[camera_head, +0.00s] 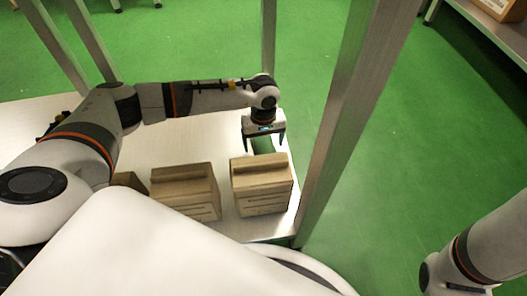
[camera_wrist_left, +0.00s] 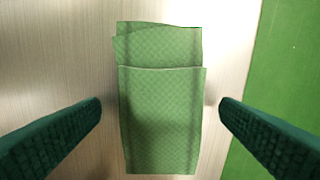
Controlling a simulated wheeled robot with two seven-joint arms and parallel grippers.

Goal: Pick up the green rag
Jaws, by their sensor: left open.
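The green rag (camera_wrist_left: 160,115) lies folded flat on the metal tabletop in the left wrist view, with a layered fold at its upper end. In the head view a small part of the rag (camera_head: 262,146) shows beneath my left gripper (camera_head: 264,142). My left gripper is open and points down over the rag. In the left wrist view its two fingers (camera_wrist_left: 160,115) are on either side of the rag, apart from it. My right arm shows at the lower right of the head view, but its gripper is not visible.
The metal table (camera_head: 215,135) ends just right of the rag, with green floor beyond. Two cardboard boxes (camera_head: 262,192) (camera_head: 187,197) stand in front of the rag, nearer to me, and part of another shows at left. A metal post (camera_head: 345,120) rises at the table's right edge.

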